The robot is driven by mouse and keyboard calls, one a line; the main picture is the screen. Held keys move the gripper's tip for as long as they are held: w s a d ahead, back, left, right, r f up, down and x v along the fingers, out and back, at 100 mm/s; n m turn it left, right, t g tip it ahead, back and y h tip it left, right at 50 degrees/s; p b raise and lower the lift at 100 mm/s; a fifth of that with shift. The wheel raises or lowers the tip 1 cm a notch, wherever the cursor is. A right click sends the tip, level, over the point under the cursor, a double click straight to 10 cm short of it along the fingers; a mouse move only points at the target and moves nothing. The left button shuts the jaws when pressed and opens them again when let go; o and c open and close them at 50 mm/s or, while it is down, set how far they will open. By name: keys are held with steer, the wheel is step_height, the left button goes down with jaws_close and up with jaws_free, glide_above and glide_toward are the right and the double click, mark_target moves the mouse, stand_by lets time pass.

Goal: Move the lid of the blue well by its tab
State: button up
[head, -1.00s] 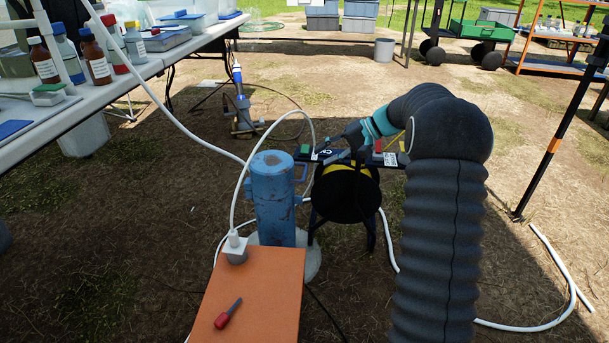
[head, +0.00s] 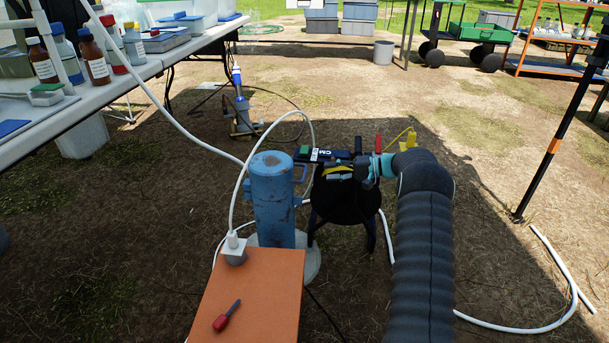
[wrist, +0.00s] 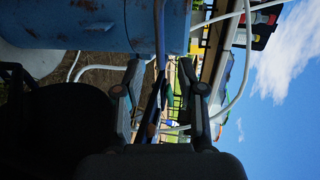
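The blue well (head: 272,215) stands upright behind the orange case, with rust-coloured marks on its side. Its round lid (head: 269,162) sits on top, and the tab (head: 300,172) sticks out on the right. My gripper (head: 346,166) is right of the well at about lid height, pointing left towards the tab, apart from it. In the wrist view, which is turned sideways, the well (wrist: 90,25) fills the upper left. My two fingers (wrist: 160,78) are spread with a gap between them. A thin blue piece, apparently the tab, lies ahead of the gap.
A white hose (head: 238,190) arches close to the well from a white plug on the orange case (head: 255,290). A bottle-laden table (head: 130,75) is at left. Open ground lies right.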

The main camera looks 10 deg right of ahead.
mark_target(305, 172)
steer(key=x, duration=0.9)
steer(key=shift+w+a, duration=0.1)
steer(key=shift+a, duration=0.2)
jaws_close()
